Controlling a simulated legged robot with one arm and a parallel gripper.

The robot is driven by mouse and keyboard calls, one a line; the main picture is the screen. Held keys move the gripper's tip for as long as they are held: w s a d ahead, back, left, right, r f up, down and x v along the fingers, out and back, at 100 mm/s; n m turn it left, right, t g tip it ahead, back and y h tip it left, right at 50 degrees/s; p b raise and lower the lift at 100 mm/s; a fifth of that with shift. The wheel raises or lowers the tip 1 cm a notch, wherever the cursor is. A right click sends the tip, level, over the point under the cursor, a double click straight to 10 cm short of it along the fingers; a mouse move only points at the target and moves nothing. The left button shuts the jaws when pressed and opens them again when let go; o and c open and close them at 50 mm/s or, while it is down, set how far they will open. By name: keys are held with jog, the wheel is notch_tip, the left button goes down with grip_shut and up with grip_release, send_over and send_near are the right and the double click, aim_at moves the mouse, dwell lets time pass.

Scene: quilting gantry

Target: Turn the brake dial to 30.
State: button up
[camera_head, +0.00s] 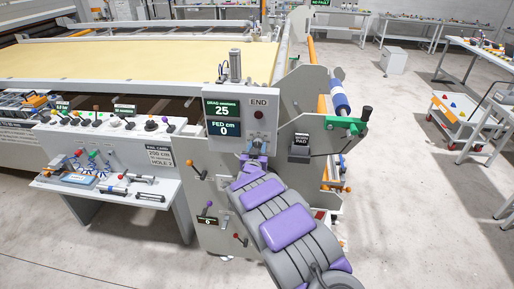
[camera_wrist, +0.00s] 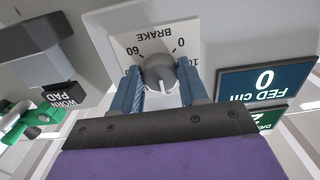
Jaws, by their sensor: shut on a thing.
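The brake dial (camera_wrist: 160,68) is a grey round knob on a white plate (camera_wrist: 130,43) marked BRAKE, upside down in the wrist view. The marks 0 and 60 show, and part of another at the right. My gripper (camera_head: 257,148) is at the upright END panel, and its two blue fingers are shut on the dial, one on each side. In the head view the dial is largely hidden by my gripper. The drag display (camera_head: 222,108) on the same panel reads 25 newtons.
The FED cm display (camera_head: 223,129) reads 0. A bench with tools (camera_head: 105,183) stands left.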

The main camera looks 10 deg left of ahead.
jog(key=o, duration=1.1)
jog(key=shift+a, duration=0.15)
jog(key=shift+c, duration=0.2)
jog(key=s+p, duration=0.1)
jog(key=s, duration=1.6)
jog(key=shift+s+a, duration=0.15)
jog(key=shift+a, duration=0.15)
jog(key=s+d+r+g+y, duration=0.1)
jog(key=s+d+g+y, duration=0.1)
jog(key=s+d+g, duration=0.6)
jog(key=s+d+r+g, duration=0.2)
jog(key=s+d+g, duration=0.2)
jog(key=s, duration=0.8)
jog(key=s+d+r+g+h, duration=0.1)
jog(key=s+d+g, duration=0.3)
jog(key=s, duration=0.9)
jog(key=s+d+r+g+b, duration=0.1)
jog(key=s+d+r+g, duration=0.2)
jog(key=s+d, duration=0.4)
jog(key=s, duration=0.5)
jog(key=shift+s+d+r+g, duration=0.15)
jog(key=shift+d+r+g, duration=0.1)
jog(key=shift+d+g, duration=0.15)
